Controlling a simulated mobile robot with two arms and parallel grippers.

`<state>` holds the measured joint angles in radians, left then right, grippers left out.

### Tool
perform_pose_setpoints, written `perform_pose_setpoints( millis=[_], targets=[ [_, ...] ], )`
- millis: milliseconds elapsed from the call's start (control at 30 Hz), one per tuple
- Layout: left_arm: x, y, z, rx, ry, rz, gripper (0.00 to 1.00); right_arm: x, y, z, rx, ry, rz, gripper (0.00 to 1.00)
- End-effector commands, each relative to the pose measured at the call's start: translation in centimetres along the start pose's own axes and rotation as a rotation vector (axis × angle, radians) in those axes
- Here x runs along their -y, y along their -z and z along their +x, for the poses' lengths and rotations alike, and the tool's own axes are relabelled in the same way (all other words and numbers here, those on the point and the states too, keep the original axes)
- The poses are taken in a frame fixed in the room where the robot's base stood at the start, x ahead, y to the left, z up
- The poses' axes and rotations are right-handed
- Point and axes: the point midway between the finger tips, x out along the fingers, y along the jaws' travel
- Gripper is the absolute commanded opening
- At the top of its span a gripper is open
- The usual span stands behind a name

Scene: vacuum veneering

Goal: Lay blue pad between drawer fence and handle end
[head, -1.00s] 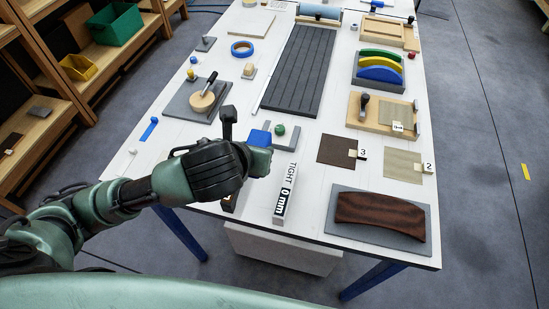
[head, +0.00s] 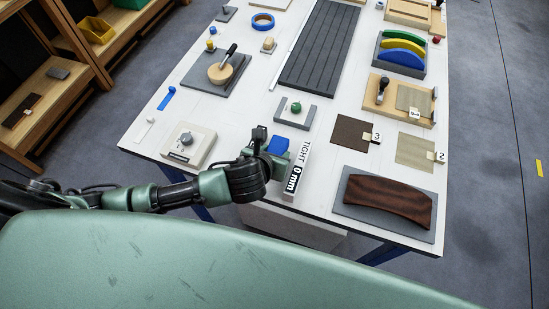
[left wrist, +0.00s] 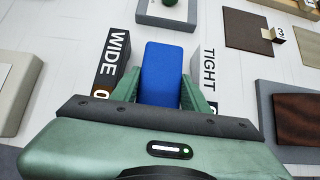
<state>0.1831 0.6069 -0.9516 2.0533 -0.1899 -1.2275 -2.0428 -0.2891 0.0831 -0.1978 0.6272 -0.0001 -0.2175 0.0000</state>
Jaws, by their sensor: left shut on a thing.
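My left gripper (head: 266,158) is shut on a blue pad (head: 279,145) near the table's front edge. In the left wrist view, the blue pad (left wrist: 162,73) sticks out from between the green fingers (left wrist: 160,93). In that view the pad appears between a block marked WIDE (left wrist: 113,62) on the left and a block marked TIGHT (left wrist: 209,75) on the right. The TIGHT block (head: 297,170) is white with "0 mm" on it in the head view. I cannot identify the drawer fence or handle end. My right gripper is out of view.
A pale control box with a dial (head: 188,146) stands left of my gripper. A grey U-shaped holder (head: 282,116) surrounds a green knob (head: 296,108) behind the pad. A dark brown curved piece lies on a grey board (head: 344,205) at right. A pale box (head: 295,225) sits below the tabletop.

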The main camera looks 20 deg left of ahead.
Motion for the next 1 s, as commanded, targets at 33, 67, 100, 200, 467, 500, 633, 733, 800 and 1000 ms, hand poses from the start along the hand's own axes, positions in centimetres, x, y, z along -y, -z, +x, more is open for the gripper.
perform_pose_setpoints(
  millis=[33, 67, 100, 200, 467, 500, 633, 733, 800, 1000],
  targets=[
    [0.0, 0.6, 0.4, -0.004, -0.001, 0.0, 0.05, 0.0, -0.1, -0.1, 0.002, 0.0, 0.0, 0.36],
    [0.0, 0.9, 0.7, -0.005, 0.0, 0.0, 0.05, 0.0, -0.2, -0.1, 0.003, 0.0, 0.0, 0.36],
    [0.0, 1.3, 1.2, -0.004, -0.002, 0.0, 0.05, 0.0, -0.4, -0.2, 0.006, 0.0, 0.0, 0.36],
    [0.0, 2.2, 2.1, -0.004, 0.0, 0.0, 0.05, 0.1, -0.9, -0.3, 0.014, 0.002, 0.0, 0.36],
    [0.0, 2.6, 2.5, -0.001, 0.001, 0.0, 0.05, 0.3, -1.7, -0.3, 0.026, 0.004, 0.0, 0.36],
    [0.0, 2.6, 2.5, -0.001, 0.001, 0.0, 0.05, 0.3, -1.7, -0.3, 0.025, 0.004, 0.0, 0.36],
    [0.0, 2.8, 2.7, -0.001, 0.0, 0.0, 0.05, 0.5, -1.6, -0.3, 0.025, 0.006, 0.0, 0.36],
    [0.0, 2.8, 2.8, -0.002, 0.0, 0.0, 0.64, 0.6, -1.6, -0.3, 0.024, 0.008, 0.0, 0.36],
    [0.0, 2.8, 2.8, -0.001, 0.0, 0.0, 0.67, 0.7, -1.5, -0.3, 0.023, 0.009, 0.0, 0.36],
    [0.0, 2.8, 2.7, -0.001, 0.0, 0.0, 0.67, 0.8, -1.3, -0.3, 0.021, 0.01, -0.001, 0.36]
  ],
)
